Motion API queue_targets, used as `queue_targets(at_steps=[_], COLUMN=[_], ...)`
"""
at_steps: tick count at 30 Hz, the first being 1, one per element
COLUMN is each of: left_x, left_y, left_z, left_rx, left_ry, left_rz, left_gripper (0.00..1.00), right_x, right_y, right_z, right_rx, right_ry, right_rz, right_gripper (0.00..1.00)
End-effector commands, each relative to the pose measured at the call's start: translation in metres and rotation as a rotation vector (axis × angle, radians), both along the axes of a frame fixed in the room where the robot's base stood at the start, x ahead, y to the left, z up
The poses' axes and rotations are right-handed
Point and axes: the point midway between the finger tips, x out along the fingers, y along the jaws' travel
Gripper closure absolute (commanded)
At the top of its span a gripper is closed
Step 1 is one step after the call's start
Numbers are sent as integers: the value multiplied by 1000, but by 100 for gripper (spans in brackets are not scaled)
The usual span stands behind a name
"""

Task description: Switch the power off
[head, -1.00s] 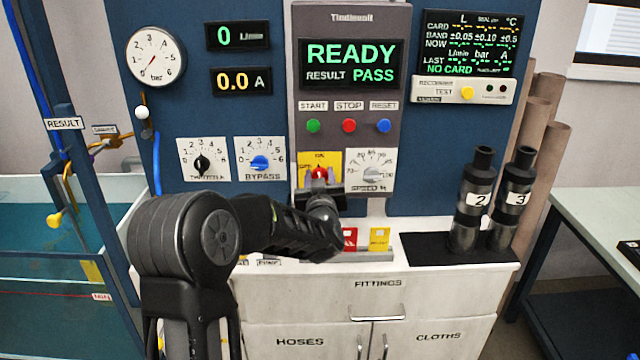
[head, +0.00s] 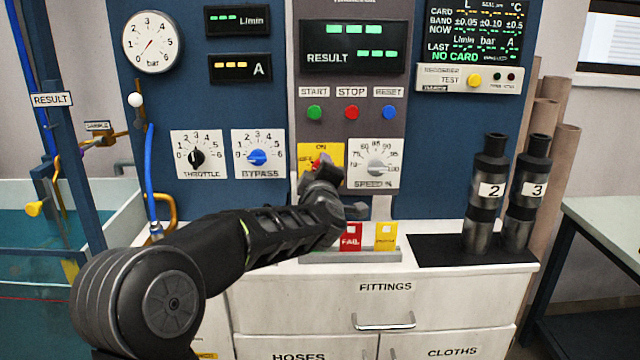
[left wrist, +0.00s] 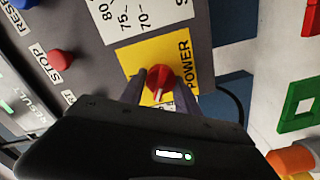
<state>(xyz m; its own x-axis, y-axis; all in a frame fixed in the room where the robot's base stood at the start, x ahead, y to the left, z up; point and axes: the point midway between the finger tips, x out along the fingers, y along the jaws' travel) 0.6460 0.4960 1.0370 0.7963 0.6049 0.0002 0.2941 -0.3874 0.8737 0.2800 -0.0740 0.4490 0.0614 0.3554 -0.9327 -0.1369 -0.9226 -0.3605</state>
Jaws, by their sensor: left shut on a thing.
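The red power knob (left wrist: 159,80) sits on a yellow plate (left wrist: 190,45) marked POWER in the left wrist view. My left gripper (left wrist: 160,90) is shut on the knob, one finger on each side. In the head view my left gripper (head: 322,175) covers most of the knob and part of the yellow plate (head: 330,150). The main display (head: 352,45) shows only green dashes beside RESULT. The flow readout (head: 237,19) and the current readout (head: 240,69) show dashes too. My right gripper is in neither view now.
The speed dial (head: 376,166) is just right of the power plate, the bypass dial (head: 258,156) to its left. START, STOP (head: 352,112) and RESET buttons are above. Red and yellow cards (head: 350,238) stand in a holder below. Two dark cylinders (head: 486,195) stand on the right.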

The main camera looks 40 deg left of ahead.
Motion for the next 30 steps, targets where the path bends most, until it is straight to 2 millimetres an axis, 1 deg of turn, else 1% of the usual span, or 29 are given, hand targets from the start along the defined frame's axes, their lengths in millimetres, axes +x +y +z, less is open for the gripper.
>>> queue_targets(at_steps=[1, 3, 12, 21, 30], left_x=[0, 0, -1, 0, 0], left_y=[0, 0, 1, 0, 1], left_z=[-6, -6, -6, -4, -3], left_rx=[-35, -88, -288, -398, -420], left_ry=[-28, -69, -219, -301, -317], left_rz=[0, 0, 0, 0, 1], left_gripper=[100, 100, 100, 100, 100], right_x=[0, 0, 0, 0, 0], right_y=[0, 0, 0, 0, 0], right_z=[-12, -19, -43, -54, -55], right_rx=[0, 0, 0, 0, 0], right_ry=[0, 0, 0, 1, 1], right_rz=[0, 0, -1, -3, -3], right_gripper=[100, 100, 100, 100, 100])
